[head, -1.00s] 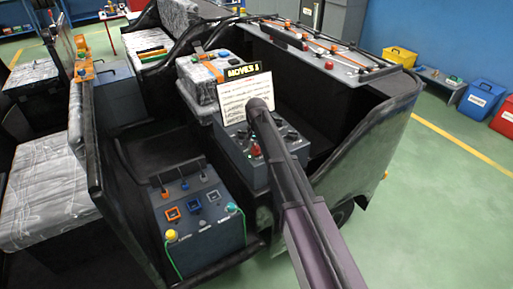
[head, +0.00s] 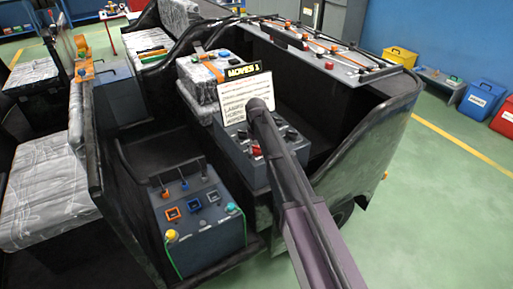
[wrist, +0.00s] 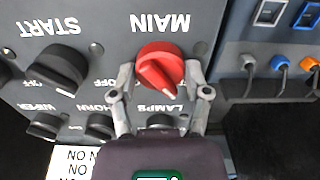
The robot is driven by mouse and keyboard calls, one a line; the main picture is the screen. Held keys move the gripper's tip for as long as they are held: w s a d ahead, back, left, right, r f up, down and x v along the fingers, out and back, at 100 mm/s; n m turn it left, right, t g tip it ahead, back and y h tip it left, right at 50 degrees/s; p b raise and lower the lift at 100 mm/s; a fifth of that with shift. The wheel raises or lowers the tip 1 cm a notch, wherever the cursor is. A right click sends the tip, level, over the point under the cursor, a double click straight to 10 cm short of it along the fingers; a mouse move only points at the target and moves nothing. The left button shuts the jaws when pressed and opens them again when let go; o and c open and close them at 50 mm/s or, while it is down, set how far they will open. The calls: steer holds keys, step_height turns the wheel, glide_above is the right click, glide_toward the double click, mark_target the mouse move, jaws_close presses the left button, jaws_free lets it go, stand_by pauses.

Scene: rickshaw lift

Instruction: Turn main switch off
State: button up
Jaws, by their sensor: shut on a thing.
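The main switch is a red rotary knob (wrist: 160,65) on a dark grey panel under the label MAIN, which reads upside down in the wrist view. My gripper (wrist: 160,80) is shut on this knob, with one finger on each side. The knob's pale pointer line slants toward the lower right of the wrist view, to the LAMPS side. The OFF label near it is partly hidden by a finger. In the head view the red knob (head: 256,150) shows beside my arm on the control box (head: 235,155), and my gripper is mostly hidden.
A black START knob (wrist: 57,68) and smaller black WIPER (wrist: 44,125) and HORN (wrist: 100,127) knobs sit close by. A text card (head: 245,98) with a MOVES sign (head: 243,71) stands behind the box. A battery-like unit (head: 205,215) with cables is to the left.

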steer(key=shift+n, duration=0.8)
steer(key=o, duration=1.1)
steer(key=shift+o, duration=0.2)
steer(key=shift+r, duration=0.1)
